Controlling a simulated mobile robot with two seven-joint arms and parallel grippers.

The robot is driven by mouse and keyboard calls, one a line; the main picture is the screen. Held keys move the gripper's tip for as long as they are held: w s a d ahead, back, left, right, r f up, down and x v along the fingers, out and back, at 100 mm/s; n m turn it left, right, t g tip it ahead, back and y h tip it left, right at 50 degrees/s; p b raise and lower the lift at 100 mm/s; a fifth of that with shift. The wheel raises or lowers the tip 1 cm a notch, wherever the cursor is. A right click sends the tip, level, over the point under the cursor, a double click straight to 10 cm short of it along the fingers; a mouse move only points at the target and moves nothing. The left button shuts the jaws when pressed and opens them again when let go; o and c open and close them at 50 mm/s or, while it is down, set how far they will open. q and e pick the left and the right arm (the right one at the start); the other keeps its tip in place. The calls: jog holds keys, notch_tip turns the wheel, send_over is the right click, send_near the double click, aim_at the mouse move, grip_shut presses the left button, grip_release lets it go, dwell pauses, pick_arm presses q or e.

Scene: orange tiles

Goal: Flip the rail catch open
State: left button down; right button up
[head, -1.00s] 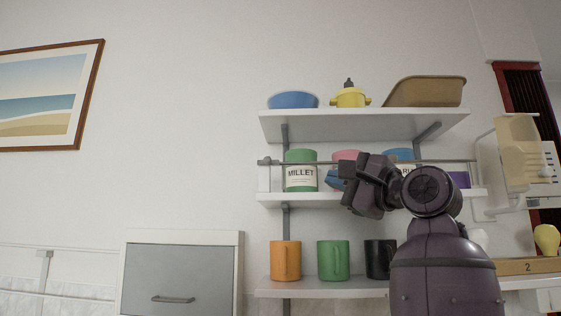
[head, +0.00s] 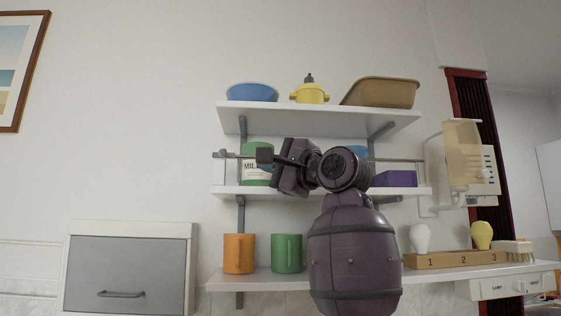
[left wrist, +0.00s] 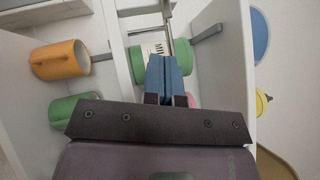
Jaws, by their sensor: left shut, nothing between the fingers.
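A thin metal rail (head: 405,160) runs along the front of the middle shelf. Its left end (head: 219,155) shows a small grey fitting, too small to tell whether it is the catch or how it stands. In the left wrist view the rail (left wrist: 168,30) runs up the picture beyond my fingers. My left gripper (head: 266,157) is in front of the green MILLET canister (head: 257,178), to the right of the rail's left end. Its blue fingers (left wrist: 167,72) are shut and empty in the left wrist view. Contact with the rail cannot be told. My right gripper is out of view.
The upper shelf (head: 320,120) holds a blue bowl, a yellow pot and a brown dish. Below stand an orange mug (head: 239,254) and a green mug (head: 286,253). A purple box (head: 395,179) is on the middle shelf.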

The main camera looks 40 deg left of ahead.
aim_at(222, 156)
pick_arm(q)
jog(key=a, duration=0.2)
jog(key=s+a+r+p, duration=0.1)
jog(key=a, duration=0.1)
jog(key=a+r, duration=0.1)
jog(key=a, duration=0.1)
jog(key=shift+s+a+p, duration=0.2)
jog(key=shift+a+p, duration=0.15)
jog(key=shift+p, duration=0.05)
jog(key=shift+s+a+r, duration=0.1)
jog(key=shift+s+a, duration=0.05)
jog(key=shift+s, duration=0.05)
jog(key=shift+a, duration=0.15)
jog(key=shift+s+a+b, duration=0.45)
jog(key=shift+s+a, duration=0.6)
jog(key=shift+a, duration=0.1)
jog(key=shift+d, duration=0.1)
